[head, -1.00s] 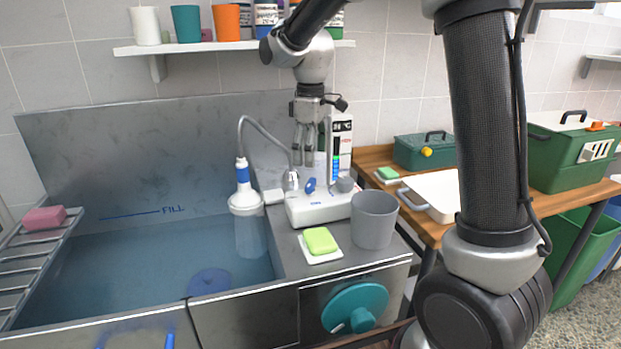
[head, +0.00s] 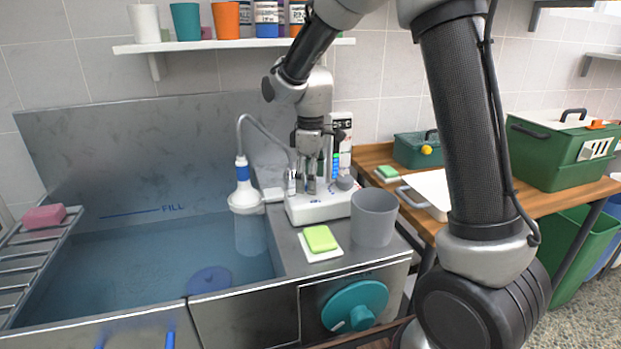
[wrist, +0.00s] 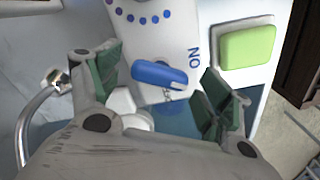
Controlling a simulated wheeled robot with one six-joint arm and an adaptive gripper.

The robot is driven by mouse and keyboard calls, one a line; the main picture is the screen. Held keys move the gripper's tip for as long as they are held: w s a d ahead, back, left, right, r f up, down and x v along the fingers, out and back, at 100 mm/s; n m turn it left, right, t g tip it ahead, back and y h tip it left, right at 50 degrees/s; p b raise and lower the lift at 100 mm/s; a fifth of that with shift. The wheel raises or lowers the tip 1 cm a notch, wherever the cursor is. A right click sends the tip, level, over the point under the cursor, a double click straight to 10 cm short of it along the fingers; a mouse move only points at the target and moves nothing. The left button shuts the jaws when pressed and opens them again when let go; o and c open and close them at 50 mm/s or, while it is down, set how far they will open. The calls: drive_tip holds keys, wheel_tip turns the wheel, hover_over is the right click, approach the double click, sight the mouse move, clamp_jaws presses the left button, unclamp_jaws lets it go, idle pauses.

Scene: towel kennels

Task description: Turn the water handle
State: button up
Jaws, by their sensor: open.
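The blue water handle (wrist: 158,74) sits on top of the white water unit (head: 318,209), at the right side of the sink. In the wrist view it lies crosswise, with "ON" printed to its right and blue dots on the housing above it. My gripper (head: 313,186) is open and points down over the unit. In the wrist view its green-padded fingers (wrist: 163,80) stand on either side of the handle, with a gap on both sides. In the head view the fingers mostly hide the handle.
A grey cup (head: 374,218) and a green sponge (head: 320,239) stand close by on the counter. A hose with a white shower head (head: 245,195) is left of the unit, over the water-filled sink (head: 120,265). A teal knob (head: 355,306) is on the front.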

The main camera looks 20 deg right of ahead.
drive_tip(key=shift+c, duration=0.2)
drive_tip(key=c, duration=1)
drive_tip(key=shift+m, duration=2.9)
drive_tip(key=o, duration=1)
drive_tip(key=shift+o, duration=0.2)
